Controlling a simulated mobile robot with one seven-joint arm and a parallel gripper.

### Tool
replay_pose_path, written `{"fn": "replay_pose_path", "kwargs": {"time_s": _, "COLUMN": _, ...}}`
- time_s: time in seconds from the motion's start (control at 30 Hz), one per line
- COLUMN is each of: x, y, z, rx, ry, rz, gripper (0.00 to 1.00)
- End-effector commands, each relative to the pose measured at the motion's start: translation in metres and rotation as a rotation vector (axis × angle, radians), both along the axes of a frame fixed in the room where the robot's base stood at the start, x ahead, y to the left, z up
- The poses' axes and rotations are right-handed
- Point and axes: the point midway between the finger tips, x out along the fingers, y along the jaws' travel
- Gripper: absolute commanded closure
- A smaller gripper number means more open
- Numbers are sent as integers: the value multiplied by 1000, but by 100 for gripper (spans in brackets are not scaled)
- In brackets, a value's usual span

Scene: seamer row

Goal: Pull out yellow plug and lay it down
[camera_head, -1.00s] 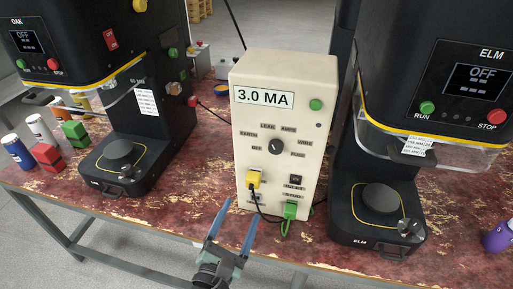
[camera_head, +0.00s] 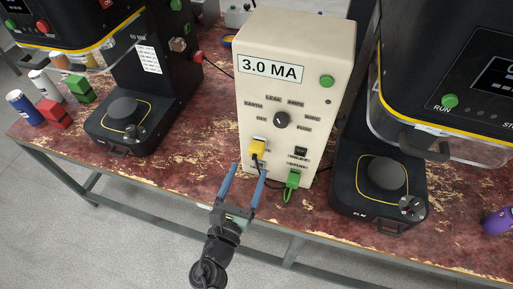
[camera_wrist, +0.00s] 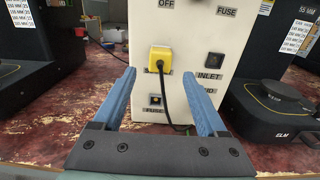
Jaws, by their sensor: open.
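The yellow plug (camera_head: 257,148) sits in the lower left of the cream tester box's front (camera_head: 268,101). In the wrist view the yellow plug (camera_wrist: 160,59) shows between and beyond my fingertips, with a black cord hanging from it. My gripper (camera_head: 246,170) is open, with blue fingers, just in front of and below the plug, and appears not to touch it. The gripper also shows in the wrist view (camera_wrist: 162,98) with nothing held between the fingers. A green plug (camera_head: 292,180) with a green loop is at the box's lower right.
Black seamer machines stand on both sides, with a left base (camera_head: 126,122) and a right base (camera_head: 378,191). A purple can (camera_head: 498,220) is at right. Worn red tabletop (camera_head: 190,152) is bare left of the box.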

Motion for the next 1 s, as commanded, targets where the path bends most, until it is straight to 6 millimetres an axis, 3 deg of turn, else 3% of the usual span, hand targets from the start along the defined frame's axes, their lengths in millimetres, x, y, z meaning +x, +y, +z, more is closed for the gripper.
{"fn": "replay_pose_path", "kwargs": {"time_s": 0.5, "x": 64, "y": -22, "z": -1, "rx": 3, "ry": -1, "rz": -2, "gripper": 25}}
{"fn": "replay_pose_path", "kwargs": {"time_s": 1.0, "x": 74, "y": -24, "z": 0, "rx": 1, "ry": 0, "rz": -1, "gripper": 25}}
